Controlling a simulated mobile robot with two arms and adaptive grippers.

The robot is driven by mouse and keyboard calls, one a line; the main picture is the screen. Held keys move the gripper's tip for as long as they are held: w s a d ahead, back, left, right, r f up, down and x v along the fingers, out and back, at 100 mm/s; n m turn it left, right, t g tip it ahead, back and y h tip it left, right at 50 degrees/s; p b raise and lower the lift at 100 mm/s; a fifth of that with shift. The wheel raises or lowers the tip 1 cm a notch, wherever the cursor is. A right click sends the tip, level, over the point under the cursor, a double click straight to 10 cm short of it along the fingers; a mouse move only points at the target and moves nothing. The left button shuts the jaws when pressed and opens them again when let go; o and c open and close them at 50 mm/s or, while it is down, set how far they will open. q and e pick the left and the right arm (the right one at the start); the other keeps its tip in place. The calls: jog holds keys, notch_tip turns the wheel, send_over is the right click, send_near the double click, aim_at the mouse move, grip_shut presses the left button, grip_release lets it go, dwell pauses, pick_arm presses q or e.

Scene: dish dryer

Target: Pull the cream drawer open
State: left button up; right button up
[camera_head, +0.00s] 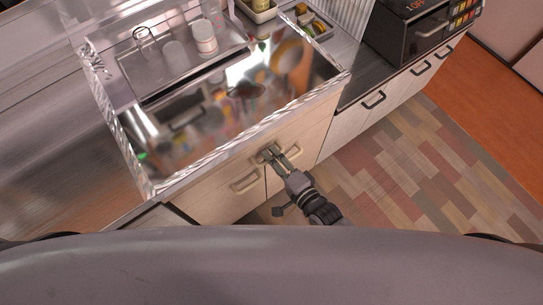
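The cream cabinet fronts (215,195) are below the sink and run diagonally across the middle of the view. One light bar handle (246,181) is on the left front and another (292,153) is on the right front. My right gripper (268,153) reaches up to the fronts between these two handles, near their upper edge. Its fingertips are small and overlap the front, so their contact and opening are unclear. I see nothing held in it. My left gripper is not in view.
The shiny metal sink (150,185) lies above the fronts. White cups (204,36) stand on the rack behind it. A dark oven (420,30) sits on the counter at upper right, above cabinets with black handles (374,100). The patchwork floor (420,170) at right is clear.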

jog(key=shift+w+a+f, duration=0.1)
jog(key=shift+w+a, duration=0.2)
jog(key=shift+w, duration=0.1)
grip_shut()
dwell(0.7)
